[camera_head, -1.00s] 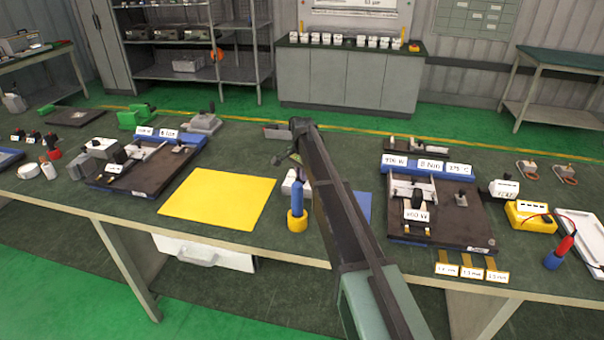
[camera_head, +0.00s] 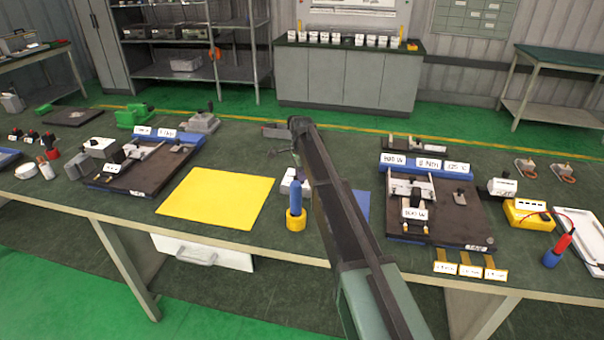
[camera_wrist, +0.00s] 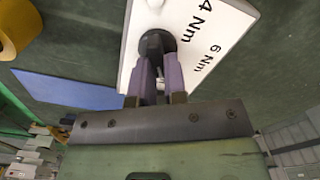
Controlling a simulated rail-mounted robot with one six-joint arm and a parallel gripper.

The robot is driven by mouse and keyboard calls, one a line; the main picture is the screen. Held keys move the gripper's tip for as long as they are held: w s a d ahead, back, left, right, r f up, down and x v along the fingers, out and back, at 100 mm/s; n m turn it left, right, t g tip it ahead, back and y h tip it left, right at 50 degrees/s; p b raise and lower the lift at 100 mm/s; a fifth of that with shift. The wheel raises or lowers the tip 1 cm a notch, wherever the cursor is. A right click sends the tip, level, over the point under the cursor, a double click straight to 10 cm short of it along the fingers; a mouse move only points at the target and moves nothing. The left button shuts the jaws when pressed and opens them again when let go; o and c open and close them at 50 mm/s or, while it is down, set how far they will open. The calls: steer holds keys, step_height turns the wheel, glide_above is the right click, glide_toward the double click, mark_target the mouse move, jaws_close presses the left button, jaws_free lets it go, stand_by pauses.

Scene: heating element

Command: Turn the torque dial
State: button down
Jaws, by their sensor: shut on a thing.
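The torque dial (camera_wrist: 158,40) is a dark round knob with a bar-like grip on a white plate (camera_wrist: 205,25). The plate carries the printed marks "4 Nm" and "6 Nm" to the right of the knob. In the wrist view my gripper (camera_wrist: 157,64) has its purple-grey fingers closed on the dial's grip, hiding part of it. Which mark the dial points to, I cannot tell. In the head view only a bit of the white plate (camera_head: 288,182) shows left of my arm; the dial and fingertips are hidden there.
A blue-handled tool in a yellow holder (camera_head: 296,219) stands close in front of the plate. A yellow mat (camera_head: 217,198) lies left, a blue mat (camera_head: 362,205) partly behind my arm. A dark fixture board (camera_head: 436,219) with labels stands right, another (camera_head: 143,174) left.

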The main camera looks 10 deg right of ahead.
steer(key=c, duration=1.2)
jaws_free()
steer(key=shift+o, duration=0.2)
step_height(320, 180, up, 11)
steer(key=p, duration=1)
steer(key=shift+p, duration=0.4)
steer(key=shift+f, duration=0.1)
